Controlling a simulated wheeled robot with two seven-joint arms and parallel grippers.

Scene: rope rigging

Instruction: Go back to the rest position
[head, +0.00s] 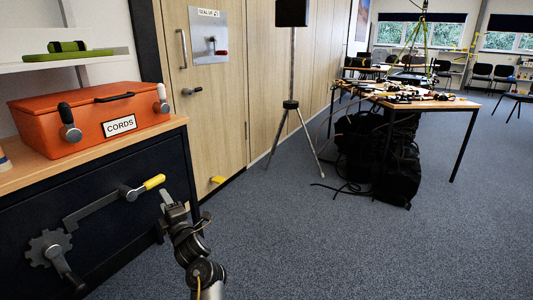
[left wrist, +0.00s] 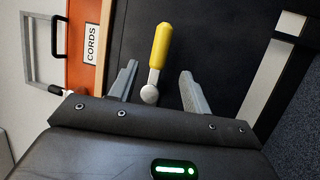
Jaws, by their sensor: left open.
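My left gripper (head: 167,197) is in front of the dark cabinet front, just right of and below a yellow-tipped lever handle (head: 154,183). In the left wrist view its two grey fingers (left wrist: 160,88) are apart. The yellow handle (left wrist: 160,44) shows ahead between them, with its round grey knob near the fingers. I cannot tell whether a finger touches the knob; nothing is gripped. The lever (head: 130,192) joins a grey linkage and toothed wheel (head: 48,248) on the cabinet front. My right gripper is in neither view.
An orange box labelled CORDS (head: 85,120) stands on the wooden cabinet top (head: 50,170). A wooden door (head: 205,110) is behind. A tripod (head: 290,105) and a cluttered table (head: 465,103) with black bags (head: 378,160) stand farther back. The carpet (head: 330,245) at right is clear.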

